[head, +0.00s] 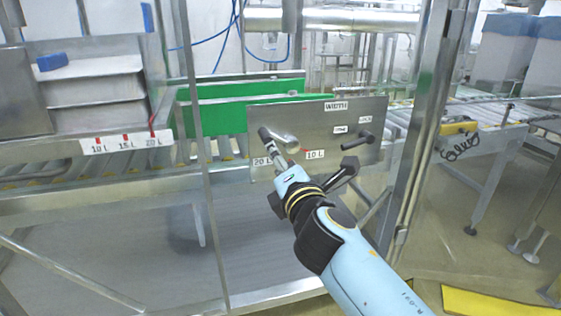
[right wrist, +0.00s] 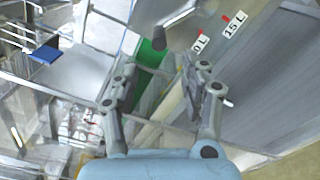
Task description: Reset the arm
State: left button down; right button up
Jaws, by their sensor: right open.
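My right arm comes in from the bottom right of the head view. Its right gripper (head: 275,147) is at the front of the metal WIDTH panel (head: 325,128), close to a silver cylindrical handle (head: 285,141). In the right wrist view, the two fingers of the gripper (right wrist: 163,92) are spread apart with nothing between them. My left gripper is not in view.
The panel carries 20 L and 10 L labels and a dark knob (head: 357,141) at its right. Green guide boards (head: 245,103) stand behind it. A metal frame post (head: 420,125) rises to the right. A blue object (head: 52,62) lies on the machine at left.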

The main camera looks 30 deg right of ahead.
dwell(0.3)
jog(key=s+d+f+m+g+y, duration=0.1)
jog(key=s+f+m+g, duration=0.15)
jog(key=s+f, duration=0.7)
jog(key=s+d+f+m+g+p, duration=0.15)
jog(key=s+f+g, duration=0.3)
jog(key=f, duration=1.05)
jog(key=s+f+m+g+y+b, duration=0.1)
jog(key=s+f+m+g, duration=0.15)
jog(key=s+f, duration=0.8)
jog(key=s+d+f+m+g, duration=0.1)
jog(key=s+f+m+g, duration=0.3)
jog(key=s, duration=1.1)
jog(key=s+d+f+m+g+y, duration=0.1)
jog(key=s+f+m+g, duration=0.2)
jog(key=s+f+m, duration=0.7)
jog(key=s+f, duration=0.1)
jog(key=s, duration=0.4)
jog(key=shift+g+p, duration=0.35)
jog(key=shift+a+m, duration=0.1)
jog(key=shift+m, duration=0.15)
